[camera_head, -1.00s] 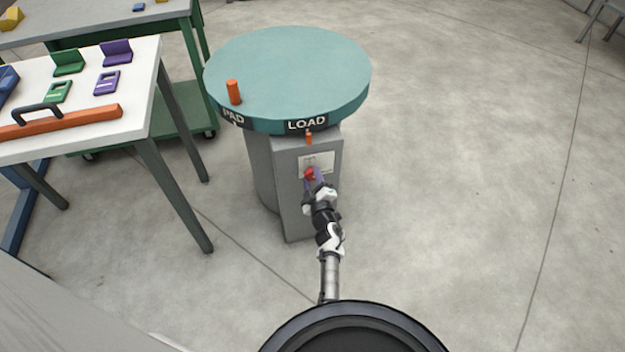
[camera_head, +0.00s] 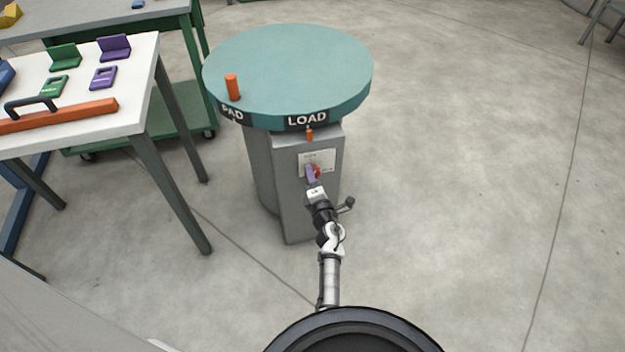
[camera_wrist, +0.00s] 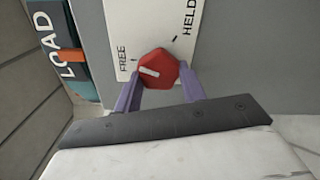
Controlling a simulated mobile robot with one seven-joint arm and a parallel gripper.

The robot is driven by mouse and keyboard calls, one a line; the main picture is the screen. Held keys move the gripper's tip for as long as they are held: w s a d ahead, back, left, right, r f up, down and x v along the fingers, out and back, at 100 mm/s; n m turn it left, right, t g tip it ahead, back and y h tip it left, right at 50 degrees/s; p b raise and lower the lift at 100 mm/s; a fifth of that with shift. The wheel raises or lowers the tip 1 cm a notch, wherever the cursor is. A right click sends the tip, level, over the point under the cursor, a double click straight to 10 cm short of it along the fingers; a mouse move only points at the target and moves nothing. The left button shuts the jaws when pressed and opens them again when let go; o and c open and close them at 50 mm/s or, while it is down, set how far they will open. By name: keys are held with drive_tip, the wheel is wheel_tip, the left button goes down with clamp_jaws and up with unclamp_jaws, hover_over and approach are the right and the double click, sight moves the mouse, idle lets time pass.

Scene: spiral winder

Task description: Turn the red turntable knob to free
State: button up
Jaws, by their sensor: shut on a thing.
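The red turntable knob (camera_wrist: 166,66) sits on a white plate (camera_wrist: 117,38) marked FREE on the left and HELD at upper right. Its white pointer bar (camera_wrist: 149,72) lies on the side toward FREE, near that mark. My gripper (camera_wrist: 160,84) has one purple finger on each side of the knob and is shut on it. In the head view the knob (camera_head: 316,172) is partly hidden by a purple finger of my gripper (camera_head: 312,175). The plate is on the front of the grey pedestal (camera_head: 294,210) under the green turntable (camera_head: 290,70).
The turntable rim overhangs just above, with a LOAD label (camera_head: 307,119) and an orange pointer (camera_head: 309,135). An orange peg (camera_head: 232,87) stands on top. A white table (camera_head: 130,115) with colored parts is at left.

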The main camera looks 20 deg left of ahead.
drive_tip(key=shift+f+n+b, duration=0.15)
drive_tip(key=shift+n+b, duration=0.4)
drive_tip(key=shift+n, duration=1.35)
drive_tip(key=o, duration=1)
drive_tip(key=shift+c, duration=0.2)
drive_tip(key=shift+s+d, duration=0.1)
drive_tip(key=shift+d, duration=0.05)
